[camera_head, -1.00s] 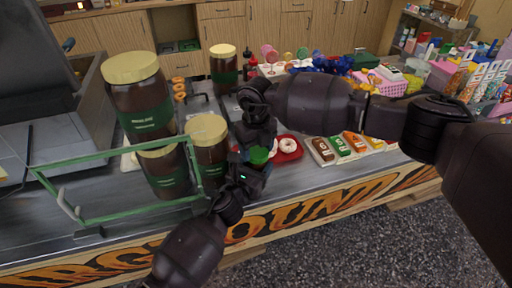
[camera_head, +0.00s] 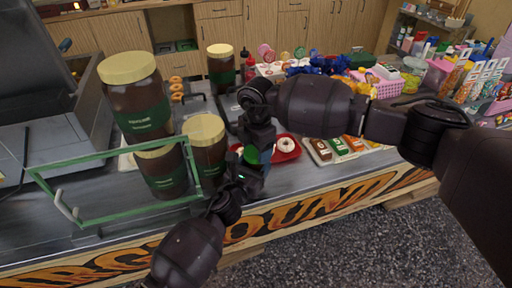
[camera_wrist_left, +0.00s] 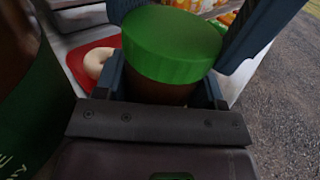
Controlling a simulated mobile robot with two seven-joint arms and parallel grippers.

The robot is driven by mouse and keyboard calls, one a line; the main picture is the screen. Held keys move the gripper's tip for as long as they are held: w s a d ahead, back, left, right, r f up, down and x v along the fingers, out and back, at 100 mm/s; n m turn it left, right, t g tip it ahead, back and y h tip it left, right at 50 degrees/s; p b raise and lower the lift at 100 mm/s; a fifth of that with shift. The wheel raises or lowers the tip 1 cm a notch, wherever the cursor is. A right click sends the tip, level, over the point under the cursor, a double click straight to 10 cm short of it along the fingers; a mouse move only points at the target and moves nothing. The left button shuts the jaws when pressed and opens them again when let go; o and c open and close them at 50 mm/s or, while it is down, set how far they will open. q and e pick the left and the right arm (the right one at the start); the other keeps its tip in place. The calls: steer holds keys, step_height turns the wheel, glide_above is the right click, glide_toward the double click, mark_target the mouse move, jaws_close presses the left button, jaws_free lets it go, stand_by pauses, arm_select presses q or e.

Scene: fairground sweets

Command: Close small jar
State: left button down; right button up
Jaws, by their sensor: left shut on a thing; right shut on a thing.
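The small jar has a brown body (camera_wrist_left: 158,92) and a green lid (camera_wrist_left: 172,42) in the left wrist view. The lid sits on top of the body. My left gripper (camera_head: 248,170) is shut around the brown body below the lid. My right gripper (camera_head: 258,137) is directly above my left one and closed at the lid; a dark finger shows beside the lid in the left wrist view. In the head view the jar is mostly hidden by both grippers, with only a bit of green (camera_head: 250,153) showing. I cannot tell how tightly the lid sits.
Large brown jars with cream lids (camera_head: 127,68) stand left of my grippers, behind a green frame (camera_head: 118,158). A red tray (camera_head: 287,155) with a doughnut (camera_head: 286,145) lies just right. A tray of bars (camera_head: 337,147) is further right. The counter's front edge is close.

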steer(key=m, duration=0.5)
steer(key=shift+s+m, duration=0.15)
steer(key=shift+m, duration=0.25)
steer(key=m, duration=0.6)
steer(key=shift+s, duration=0.1)
steer(key=o, duration=0.9)
steer(key=shift+r, duration=0.1)
steer(key=shift+r, duration=2.15)
